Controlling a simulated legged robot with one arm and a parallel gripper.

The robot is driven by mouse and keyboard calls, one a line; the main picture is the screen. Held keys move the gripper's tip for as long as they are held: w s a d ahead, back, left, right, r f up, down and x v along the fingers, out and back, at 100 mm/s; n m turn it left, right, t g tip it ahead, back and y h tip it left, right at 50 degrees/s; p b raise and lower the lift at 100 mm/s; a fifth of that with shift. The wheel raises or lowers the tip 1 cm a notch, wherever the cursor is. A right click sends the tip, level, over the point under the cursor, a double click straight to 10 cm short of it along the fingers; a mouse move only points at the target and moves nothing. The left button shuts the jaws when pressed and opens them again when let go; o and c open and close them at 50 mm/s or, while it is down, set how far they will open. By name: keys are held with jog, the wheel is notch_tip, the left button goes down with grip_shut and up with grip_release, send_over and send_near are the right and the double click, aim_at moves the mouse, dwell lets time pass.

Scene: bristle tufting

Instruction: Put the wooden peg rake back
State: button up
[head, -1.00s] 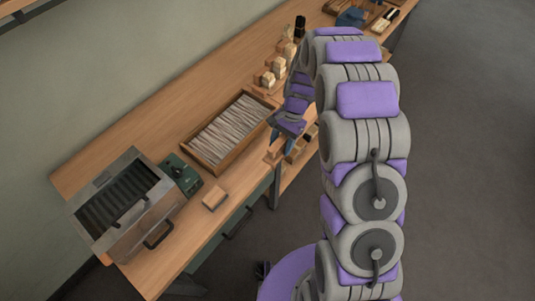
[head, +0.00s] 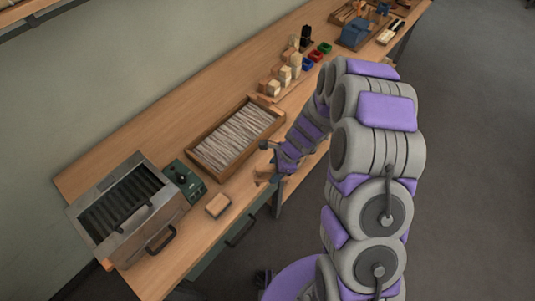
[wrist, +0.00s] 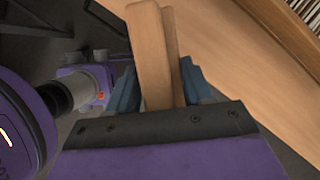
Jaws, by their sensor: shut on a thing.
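My gripper (head: 268,160) is shut on a light wooden piece, which I take to be the wooden peg rake (wrist: 150,55). In the wrist view the wood stands up between the two blue fingers (wrist: 157,88), with a second strip of wood just beside it. In the head view the held wood (head: 264,181) is small and partly hidden, near the bench's front edge, just right of the tray of pale strips.
The wooden bench (head: 130,150) runs along the wall. On it are a tray of pale strips (head: 190,150), a green box (head: 186,180), a metal box with a dark slotted top (head: 150,230), a small block (head: 218,205), wooden blocks (head: 285,76) and small coloured bins (head: 316,55).

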jog(key=w+a+f, duration=0.1)
jog(key=w, duration=0.2)
jog(key=w+a+f+b, duration=0.1)
jog(key=w+f, duration=0.1)
jog(key=w, duration=0.2)
jog(key=w+f, duration=0.1)
jog(key=w, duration=0.2)
jog(key=shift+w+a+f+b, duration=0.3)
jog(key=shift+a+f+b, duration=0.05)
jog(key=shift+a+b, duration=0.05)
jog(key=shift+d+r, duration=0.1)
jog(key=o, duration=1.1)
jog(key=shift+o, duration=0.2)
jog(key=shift+r, duration=0.1)
jog(key=p+v, duration=0.2)
jog(key=v, duration=0.9)
jog(key=shift+d+r, duration=0.15)
jog(key=shift+r, duration=0.25)
